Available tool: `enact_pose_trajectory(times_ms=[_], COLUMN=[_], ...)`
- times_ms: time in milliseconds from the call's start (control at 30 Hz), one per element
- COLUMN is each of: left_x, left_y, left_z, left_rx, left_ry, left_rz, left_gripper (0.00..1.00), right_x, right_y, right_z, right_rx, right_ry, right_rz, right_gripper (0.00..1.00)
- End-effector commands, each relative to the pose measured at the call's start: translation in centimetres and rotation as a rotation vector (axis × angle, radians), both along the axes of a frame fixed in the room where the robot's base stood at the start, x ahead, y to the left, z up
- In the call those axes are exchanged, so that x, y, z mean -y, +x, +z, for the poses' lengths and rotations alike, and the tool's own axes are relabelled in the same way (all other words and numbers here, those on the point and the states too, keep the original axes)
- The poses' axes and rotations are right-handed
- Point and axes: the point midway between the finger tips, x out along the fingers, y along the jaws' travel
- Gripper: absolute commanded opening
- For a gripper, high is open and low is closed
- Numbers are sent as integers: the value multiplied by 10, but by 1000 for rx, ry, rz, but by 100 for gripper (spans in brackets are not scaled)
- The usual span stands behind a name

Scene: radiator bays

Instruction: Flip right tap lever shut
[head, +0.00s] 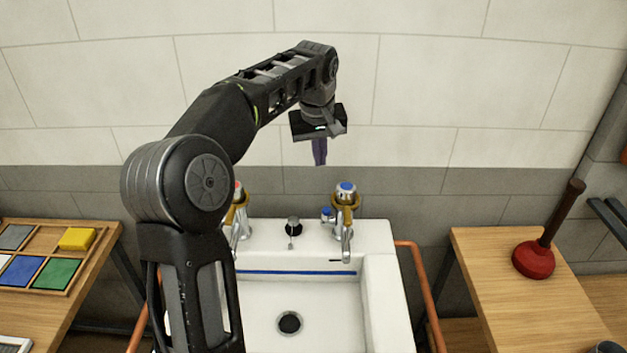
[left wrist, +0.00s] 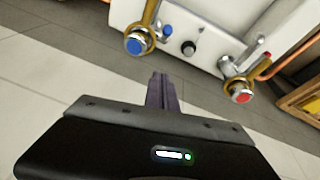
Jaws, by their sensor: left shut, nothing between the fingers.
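The right tap (head: 345,193) has a blue cap and a brass-coloured collar, at the back right of the white sink (head: 375,290). A small blue lever (head: 327,213) shows at its left side. In the left wrist view the blue-capped tap (left wrist: 138,42) is at upper left, with the blue lever (left wrist: 166,31) beside it. My left gripper (head: 319,162) is shut and empty, pointing down above and slightly left of the right tap, apart from it. Its closed fingers show in the left wrist view (left wrist: 161,82). My right gripper is not in view.
The red-capped left tap (head: 240,205) is partly hidden by my left arm. A black knob (head: 293,227) stands between the taps. A plunger (head: 534,260) stands on the right table (head: 500,310). Orange pipes (head: 425,290) flank the sink. A tiled wall rises behind.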

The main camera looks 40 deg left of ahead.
Motion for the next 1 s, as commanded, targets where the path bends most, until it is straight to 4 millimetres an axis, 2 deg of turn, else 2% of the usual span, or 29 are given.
enact_pose_trajectory(times_ms=[367,567,767,1000], left_x=[0,-1,-4,-11], left_y=[0,2,9,21], left_z=[-1,-9,-36,-82], left_rx=[-1,-2,-4,-5], left_ry=[-1,-1,-2,-2], left_rz=[0,-1,0,0], left_gripper=[0,0,0,0], right_x=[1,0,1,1], right_y=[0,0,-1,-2], right_z=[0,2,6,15], right_rx=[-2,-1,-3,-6], right_ry=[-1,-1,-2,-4], right_rz=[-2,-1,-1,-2], right_gripper=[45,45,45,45])
